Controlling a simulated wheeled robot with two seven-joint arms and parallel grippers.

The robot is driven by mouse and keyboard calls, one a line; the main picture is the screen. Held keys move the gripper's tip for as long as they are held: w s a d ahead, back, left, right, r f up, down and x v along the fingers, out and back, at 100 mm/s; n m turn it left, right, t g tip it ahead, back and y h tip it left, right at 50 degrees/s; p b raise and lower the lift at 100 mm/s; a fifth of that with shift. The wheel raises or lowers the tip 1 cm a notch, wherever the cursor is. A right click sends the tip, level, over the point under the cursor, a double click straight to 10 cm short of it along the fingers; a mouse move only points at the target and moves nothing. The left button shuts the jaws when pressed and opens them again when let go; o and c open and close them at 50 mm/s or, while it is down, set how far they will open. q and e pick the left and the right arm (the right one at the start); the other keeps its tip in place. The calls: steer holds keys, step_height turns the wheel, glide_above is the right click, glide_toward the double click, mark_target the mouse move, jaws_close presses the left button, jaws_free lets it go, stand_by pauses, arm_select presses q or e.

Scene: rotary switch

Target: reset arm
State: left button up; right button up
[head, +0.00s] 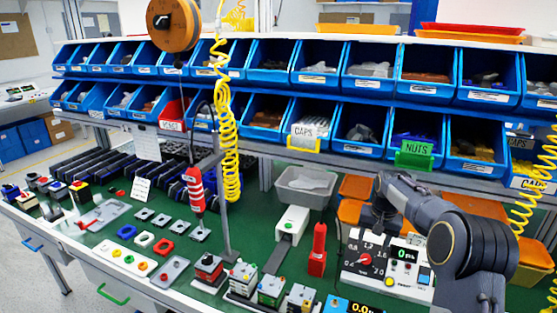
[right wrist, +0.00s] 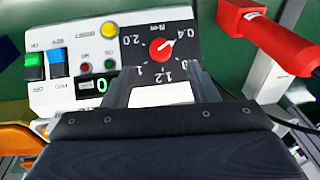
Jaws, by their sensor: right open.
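A white control box (head: 388,283) with a black dial face stands on the green bench, in front of my right arm. Its red rotary knob (head: 366,259) has a white pointer line and numbers around it. In the right wrist view the knob (right wrist: 161,50) appears upside down, its pointer near 0.4. My right gripper (head: 377,232) hangs over the back of the box. In the right wrist view its two fingers (right wrist: 160,84) are apart and empty, just short of the knob, with no visible contact. My left gripper is not in view.
A red upright tool (head: 318,250) and a white device (head: 292,226) stand left of the box. Orange bins (head: 353,212) sit behind it. Blue part bins (head: 315,60) line the shelves above. A grey post with a yellow coiled hose (head: 229,165) stands mid-bench.

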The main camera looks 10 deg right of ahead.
steer(key=s+a+r+n+t+y, duration=0.1)
steer(key=s+a+r, duration=0.2)
steer(key=s+r, duration=0.35)
steer(key=s+a+r+n+t+y, duration=0.1)
steer(key=s+a+r, duration=0.25)
steer(key=s, duration=0.65)
steer(key=s+a+f+n+t+y, duration=0.1)
steer(key=s+a, duration=0.4)
steer(key=s, duration=0.5)
steer(key=s+a+f+n, duration=0.1)
steer(key=s+a+f, duration=0.2)
steer(key=s, duration=0.8)
steer(key=shift+a+f+n+t+y, duration=0.2)
steer(key=shift+a+n+t+y, duration=0.15)
steer(key=shift+a, duration=0.8)
